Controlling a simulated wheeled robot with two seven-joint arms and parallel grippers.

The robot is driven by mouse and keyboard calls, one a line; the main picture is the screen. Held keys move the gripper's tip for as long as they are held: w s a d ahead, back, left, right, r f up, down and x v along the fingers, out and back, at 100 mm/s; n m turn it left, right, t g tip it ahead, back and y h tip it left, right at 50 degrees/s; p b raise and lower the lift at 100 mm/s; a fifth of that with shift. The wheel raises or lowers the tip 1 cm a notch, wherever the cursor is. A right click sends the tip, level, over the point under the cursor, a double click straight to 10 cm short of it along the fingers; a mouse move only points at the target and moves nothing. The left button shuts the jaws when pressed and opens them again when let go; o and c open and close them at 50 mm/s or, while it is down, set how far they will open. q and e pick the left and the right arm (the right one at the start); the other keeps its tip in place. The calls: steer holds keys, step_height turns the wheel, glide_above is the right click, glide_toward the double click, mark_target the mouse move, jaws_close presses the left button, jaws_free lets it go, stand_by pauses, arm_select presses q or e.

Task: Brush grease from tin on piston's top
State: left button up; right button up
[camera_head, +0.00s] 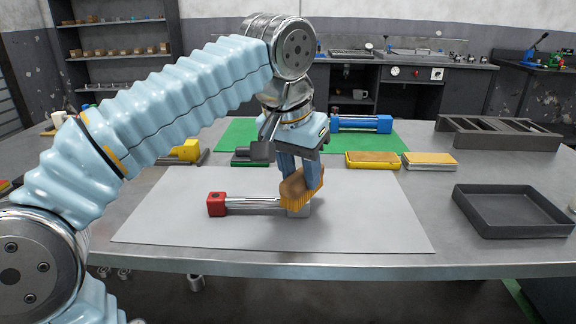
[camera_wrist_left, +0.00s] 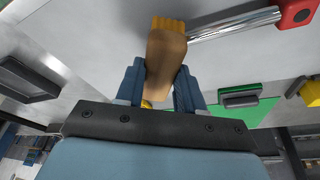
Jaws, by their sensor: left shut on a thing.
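My left gripper (camera_head: 300,174) is shut on a brush (camera_head: 294,187) with a brown handle and yellow bristles, pointing down. In the left wrist view, the brush (camera_wrist_left: 166,55) sits between the two blue fingers (camera_wrist_left: 160,82). The piston (camera_head: 252,203) lies flat on the grey sheet, with a red end block at left, a shiny rod, and a grey end partly hidden behind the bristles. The bristles overlap that right end; I cannot tell whether they touch it. The piston's rod (camera_wrist_left: 235,27) also shows in the wrist view. I cannot make out a grease tin.
A pale grey sheet (camera_head: 165,225) covers the middle of the table. Behind it lie a green mat (camera_head: 237,133), a blue cylinder (camera_head: 360,123) and two yellow-topped blocks (camera_head: 373,160). A black tray (camera_head: 513,228) is at right, a dark rack (camera_head: 497,140) behind it. The sheet's front is clear.

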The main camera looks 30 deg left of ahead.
arm_select(q)
steer(key=shift+w+d, duration=0.4)
steer(key=shift+d, duration=0.2)
steer(key=shift+f, duration=0.1)
steer(key=shift+r, duration=3.05)
steer(key=shift+r, duration=0.1)
steer(key=shift+r, duration=1.4)
